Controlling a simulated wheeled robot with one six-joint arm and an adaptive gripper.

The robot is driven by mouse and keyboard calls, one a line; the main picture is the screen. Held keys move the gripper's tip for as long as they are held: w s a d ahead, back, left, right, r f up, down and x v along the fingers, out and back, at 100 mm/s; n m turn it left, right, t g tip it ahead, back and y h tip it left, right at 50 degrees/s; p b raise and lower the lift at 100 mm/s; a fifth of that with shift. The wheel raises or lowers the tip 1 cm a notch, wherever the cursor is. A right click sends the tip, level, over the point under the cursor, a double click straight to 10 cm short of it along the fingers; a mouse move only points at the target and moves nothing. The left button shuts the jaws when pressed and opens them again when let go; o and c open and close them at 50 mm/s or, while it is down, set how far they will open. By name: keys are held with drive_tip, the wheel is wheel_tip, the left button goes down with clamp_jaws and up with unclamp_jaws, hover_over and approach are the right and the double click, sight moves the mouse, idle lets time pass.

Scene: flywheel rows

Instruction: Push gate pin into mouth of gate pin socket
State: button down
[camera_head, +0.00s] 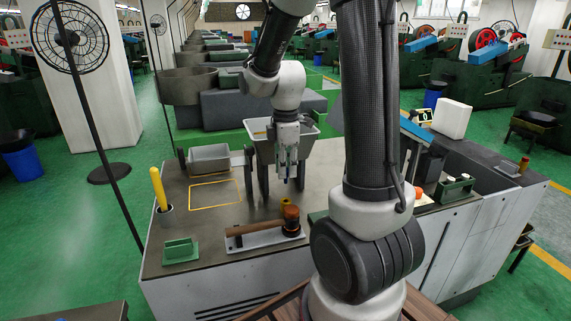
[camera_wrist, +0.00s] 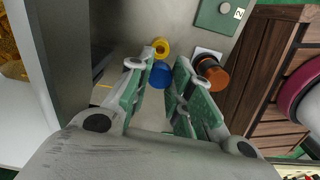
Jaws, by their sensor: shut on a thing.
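My gripper (camera_head: 287,170) hangs over the workbench and points down. Its fingers are closed around a blue-ended piece, which I take as the gate pin (camera_wrist: 160,75). Only the pin's round blue end shows clearly in the wrist view; a bit of blue shows between the fingertips in the head view. A small yellow ring, which I take as the gate pin socket (camera_wrist: 161,48), stands on the bench just beyond the blue end.
A wooden mallet (camera_head: 262,228) lies on a pale stand close in front of the yellow ring. A grey tray (camera_head: 209,158), a yellow handle (camera_head: 158,188) in a cup and a green bracket (camera_head: 181,250) stand at left. The bench inside the yellow outline (camera_head: 215,195) is clear.

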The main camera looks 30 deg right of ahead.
sight(286, 183)
drive_tip(key=shift+f, duration=2.45)
drive_tip(key=shift+f, duration=1.9)
drive_tip(key=shift+r, duration=0.15)
drive_tip(key=shift+r, duration=1.5)
drive_tip(key=shift+f, duration=1.6)
drive_tip(key=c, duration=1.2)
unclamp_jaws()
